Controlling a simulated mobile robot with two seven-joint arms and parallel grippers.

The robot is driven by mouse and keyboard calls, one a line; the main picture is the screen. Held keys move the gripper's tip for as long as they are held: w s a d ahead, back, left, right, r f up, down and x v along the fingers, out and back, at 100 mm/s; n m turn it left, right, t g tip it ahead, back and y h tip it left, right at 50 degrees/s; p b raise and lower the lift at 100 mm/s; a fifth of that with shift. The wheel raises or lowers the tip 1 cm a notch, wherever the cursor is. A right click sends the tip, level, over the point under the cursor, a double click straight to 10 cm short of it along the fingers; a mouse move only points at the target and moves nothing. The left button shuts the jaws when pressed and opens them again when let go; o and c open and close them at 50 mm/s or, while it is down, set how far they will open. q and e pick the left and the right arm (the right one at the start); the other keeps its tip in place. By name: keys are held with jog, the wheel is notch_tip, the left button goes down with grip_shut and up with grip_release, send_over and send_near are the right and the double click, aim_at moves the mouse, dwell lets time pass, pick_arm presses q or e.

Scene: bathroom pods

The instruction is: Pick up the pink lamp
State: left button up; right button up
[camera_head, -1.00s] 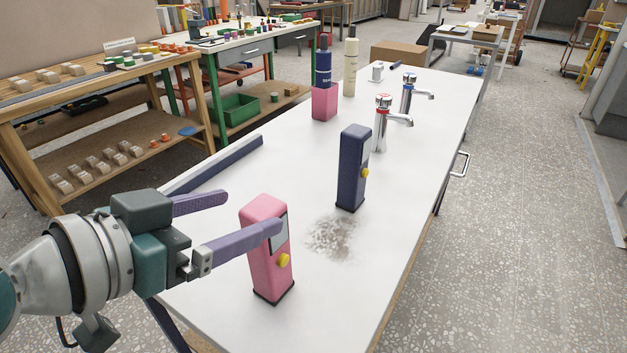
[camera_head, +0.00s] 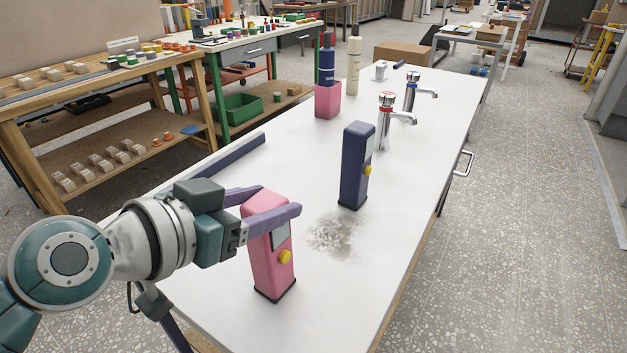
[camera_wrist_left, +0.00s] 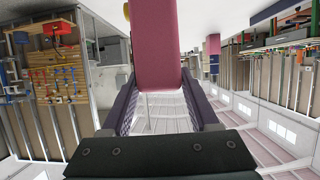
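The pink lamp (camera_head: 269,258) stands upright on the white table, with a black base, a yellow button and a pale grey panel. My left gripper (camera_head: 279,203) has its purple fingers on either side of the lamp's upper part. The near finger crosses in front of it, and the far finger is partly hidden behind it. In the left wrist view, the lamp (camera_wrist_left: 155,45) fills the gap between the fingertips, with no clear gap on either side. My right gripper is out of view.
A dark blue lamp (camera_head: 355,168) stands behind and right of the pink one, near a grey smudge (camera_head: 335,235). Two taps (camera_head: 386,122), a pink holder (camera_head: 327,100) with a blue bottle, and a cream bottle (camera_head: 353,65) are farther back. A low purple bar (camera_head: 225,163) runs along the left edge.

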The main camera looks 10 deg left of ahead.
pick_arm(q)
grip_shut()
dwell(0.6)
